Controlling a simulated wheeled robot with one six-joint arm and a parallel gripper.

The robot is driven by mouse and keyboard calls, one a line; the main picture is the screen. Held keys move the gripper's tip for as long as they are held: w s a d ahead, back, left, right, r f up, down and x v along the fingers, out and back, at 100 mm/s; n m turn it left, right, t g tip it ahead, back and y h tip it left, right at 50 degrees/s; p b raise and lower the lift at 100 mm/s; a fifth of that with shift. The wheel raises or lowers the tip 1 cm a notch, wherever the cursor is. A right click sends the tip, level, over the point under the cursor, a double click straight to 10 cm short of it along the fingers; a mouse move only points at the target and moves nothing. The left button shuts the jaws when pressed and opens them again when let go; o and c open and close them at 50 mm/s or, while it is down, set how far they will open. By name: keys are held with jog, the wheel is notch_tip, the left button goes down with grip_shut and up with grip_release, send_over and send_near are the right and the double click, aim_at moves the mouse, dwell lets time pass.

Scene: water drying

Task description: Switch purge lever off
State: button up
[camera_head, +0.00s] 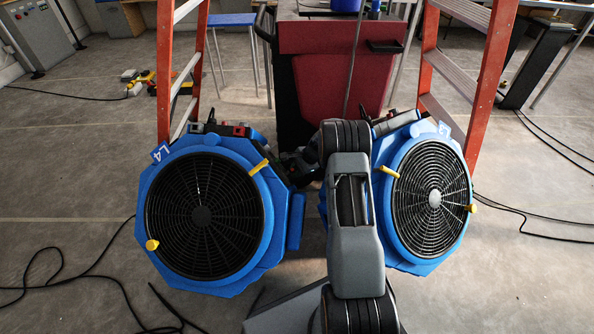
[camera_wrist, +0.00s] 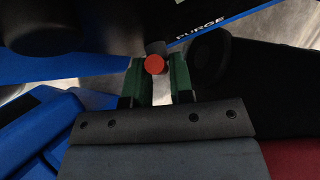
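The purge lever with a round red tip (camera_wrist: 155,64) shows in the wrist view, in front of a blue panel edge lettered PURGE (camera_wrist: 200,22). My gripper (camera_wrist: 160,70) has two green fingers standing apart, with a pale gap between them. The red tip sits at the far end of that gap, between the fingertips and nearer the left one. I cannot tell whether either finger touches it. In the head view my arm blocks the lever, and the gripper is a dark, unclear shape between two blue fans.
The left fan (camera_head: 205,215) and right fan (camera_head: 430,200) stand close on both sides of my arm. A red and black machine (camera_head: 330,60) is behind. Orange ladders (camera_head: 490,80) rise behind the fans. Black cables (camera_head: 75,285) lie on the floor.

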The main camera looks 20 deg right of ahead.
jog(key=shift+w+r, duration=0.1)
grip_shut()
jog(key=n+t+y+b, duration=0.1)
jog(key=n+t+b, duration=0.1)
jog(key=b, duration=0.4)
jog(key=shift+d, duration=0.1)
jog(key=shift+o, duration=2.3)
grip_release()
jog(key=shift+s, duration=0.2)
jog(key=p+v, duration=0.5)
jog(key=v, duration=0.8)
jog(key=shift+s+r+p, duration=0.2)
jog(key=shift+s+p, duration=0.05)
jog(key=shift+p, duration=0.05)
